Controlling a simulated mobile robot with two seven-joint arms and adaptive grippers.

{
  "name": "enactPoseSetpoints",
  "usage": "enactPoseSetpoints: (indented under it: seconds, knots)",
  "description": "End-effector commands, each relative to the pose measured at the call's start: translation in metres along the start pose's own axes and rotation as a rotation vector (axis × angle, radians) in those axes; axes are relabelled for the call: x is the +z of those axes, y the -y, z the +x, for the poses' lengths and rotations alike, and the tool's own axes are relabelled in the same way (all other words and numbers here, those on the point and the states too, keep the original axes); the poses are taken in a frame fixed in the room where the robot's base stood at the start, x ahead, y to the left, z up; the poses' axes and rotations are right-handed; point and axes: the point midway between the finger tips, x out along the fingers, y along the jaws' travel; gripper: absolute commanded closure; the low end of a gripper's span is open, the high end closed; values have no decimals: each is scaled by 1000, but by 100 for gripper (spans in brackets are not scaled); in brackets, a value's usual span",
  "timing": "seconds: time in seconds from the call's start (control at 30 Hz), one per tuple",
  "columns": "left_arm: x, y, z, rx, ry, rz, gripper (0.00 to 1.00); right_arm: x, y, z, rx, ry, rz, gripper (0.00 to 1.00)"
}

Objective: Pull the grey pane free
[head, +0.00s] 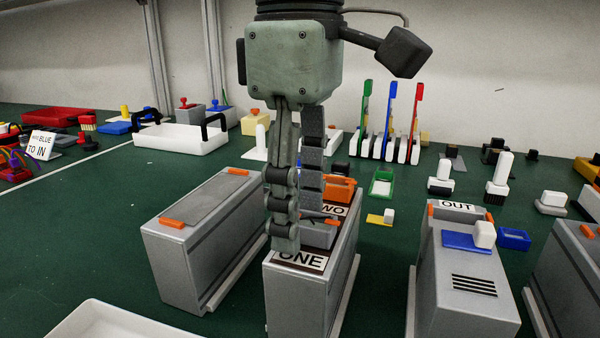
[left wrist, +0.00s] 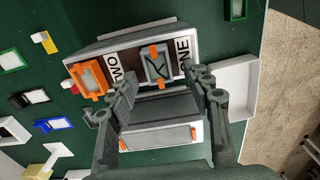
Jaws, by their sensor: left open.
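The middle grey box (head: 292,295) has a top labelled ONE at the near end and TWO at the far end. A small grey pane (head: 318,234) with orange tabs lies in its top at ONE; it also shows in the left wrist view (left wrist: 157,66), with a dark zigzag mark. An orange frame (head: 339,189) sits at TWO. My left gripper (head: 300,225) points down over the ONE end, its fingers partly hiding the pane. In the left wrist view its open fingers (left wrist: 161,84) appear on either side of the pane; contact cannot be told. My right gripper is out of view.
A grey box with a long grey lid (head: 205,200) and orange tabs stands close on the left. Another box labelled OUT (head: 465,280) stands right, bearing a blue plate and white block. A white tray (head: 115,322) lies at front left. Green table is clear between boxes.

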Motion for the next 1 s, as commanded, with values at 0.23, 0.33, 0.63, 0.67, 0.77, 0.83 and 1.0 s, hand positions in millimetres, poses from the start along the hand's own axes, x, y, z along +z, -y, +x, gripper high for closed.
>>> enactPoseSetpoints:
  seconds: [0.23, 0.33, 0.63, 0.67, 0.77, 0.83, 1.0]
  knots:
    - [0, 0, 2, 0, 0, 0, 50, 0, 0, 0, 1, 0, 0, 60]
    - [0, 0, 2, 0, 0, 0, 57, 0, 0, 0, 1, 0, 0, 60]
    - [0, 0, 2, 0, 1, 0, 95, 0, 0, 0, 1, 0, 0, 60]
    - [0, 0, 2, 0, 1, 0, 98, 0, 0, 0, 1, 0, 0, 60]
    - [0, 0, 2, 0, 1, 0, 84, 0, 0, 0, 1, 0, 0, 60]
    - [0, 0, 2, 1, 1, 0, 93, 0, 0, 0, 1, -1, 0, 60]
    - [0, 0, 2, 1, 1, 0, 100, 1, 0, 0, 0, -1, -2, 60]
